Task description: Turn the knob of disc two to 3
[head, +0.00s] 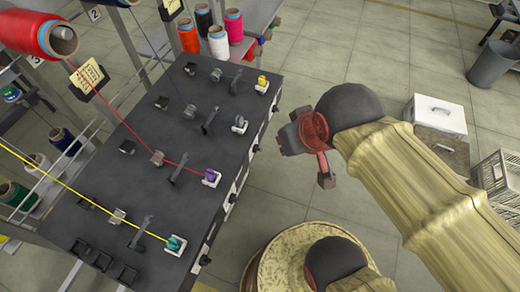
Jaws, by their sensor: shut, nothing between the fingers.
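A dark bench (130,180) carries several rows of small parts. Each row has a grey disc unit, a dark upright guide and a coloured bobbin at the right edge. One disc unit (157,158) has a red thread running to it from the red spool and on to the purple bobbin (210,177). Another disc unit (119,215) lies in the row of the yellow thread and teal bobbin (175,243). Which disc is two, and any knob settings, are too small to read. My gripper (325,180) is shut and empty, right of the bench and apart from it.
A creel with a large red spool (30,35) and a hanging tag (88,76) stands at left. Several spools stand behind the bench. White box (440,116), crate and bin stand at right.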

